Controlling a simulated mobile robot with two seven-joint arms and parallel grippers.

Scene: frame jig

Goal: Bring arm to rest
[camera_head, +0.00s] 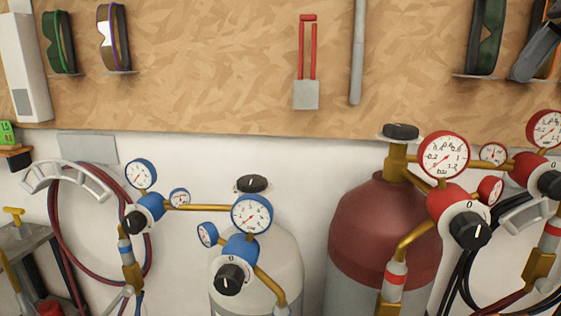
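Neither of my grippers and no part of my arms shows in the head view. The view faces a wall with a chipboard panel (230,70) above a white lower part. In front of the wall stand a white gas cylinder (285,262) with blue-rimmed gauges (252,214) and a dark red cylinder (375,225) with red-rimmed gauges (444,155). The cylinders stand upright, and their lower parts are cut off by the picture's bottom edge.
Goggles (112,35) and a red-handled tool (306,65) hang on the panel. Coiled hoses (58,235) hang on a holder (68,178) at left. A grey stand (25,240) is at the left edge. More red regulators (535,170) crowd the right.

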